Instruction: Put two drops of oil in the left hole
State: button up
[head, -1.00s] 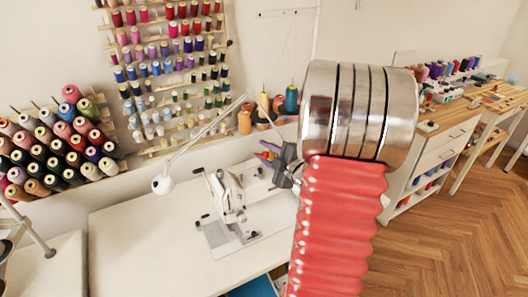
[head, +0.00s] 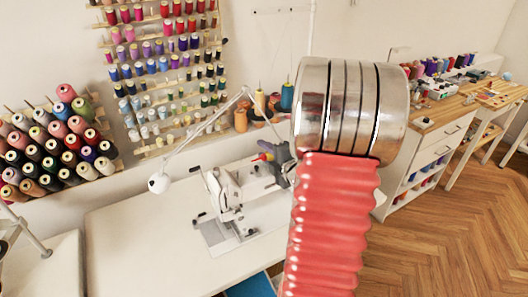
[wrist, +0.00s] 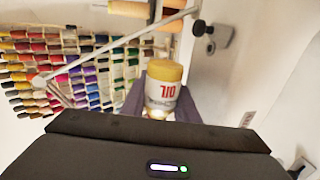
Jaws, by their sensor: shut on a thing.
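The oil bottle (wrist: 163,88) is white with a yellow end and red lettering that reads upside down in the wrist view. My gripper (wrist: 161,100) is shut on it, with a dark finger on each side. In the head view my gripper (head: 277,155) is partly hidden behind my red arm and appears just right of and above the sewing machine's head. The white sewing machine (head: 228,190) stands on the white table (head: 130,230). I cannot make out its oil holes at this size. The wrist view does not show the machine clearly.
A white jointed lamp (head: 160,182) reaches over the table's back left of the machine. Thread racks (head: 165,70) cover the wall behind. Thread cones (head: 55,145) stand at the left. The table left of the machine is clear.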

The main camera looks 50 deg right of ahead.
dwell(0.4)
jog(key=shift+r+n+h, duration=0.2)
jog(key=shift+n+h, duration=0.1)
jog(key=shift+n, duration=0.4)
jog(key=shift+r+n+h, duration=0.2)
jog(key=shift+n+h, duration=0.1)
jog(key=shift+n, duration=0.4)
jog(key=shift+m, duration=0.3)
dwell(0.3)
jog(key=shift+f+m+y, duration=0.25)
jog(key=shift+m+y, duration=0.1)
jog(key=shift+m, duration=0.3)
jog(key=shift+f+m+y, duration=0.2)
jog(key=shift+m+y, duration=0.15)
jog(key=shift+m, duration=0.3)
jog(key=shift+w+a+r+m+t+y, duration=0.15)
jog(key=shift+a+r+m+y, duration=0.15)
jog(key=shift+m, duration=0.45)
jog(key=shift+a+r+m+t+y, duration=0.15)
jog(key=shift+r+m, duration=0.25)
jog(key=shift+m, duration=0.3)
jog(key=shift+w+a+r+m+t+y, duration=0.15)
jog(key=shift+a+r+m, duration=0.15)
jog(key=shift+m, duration=0.45)
jog(key=shift+s, duration=0.1)
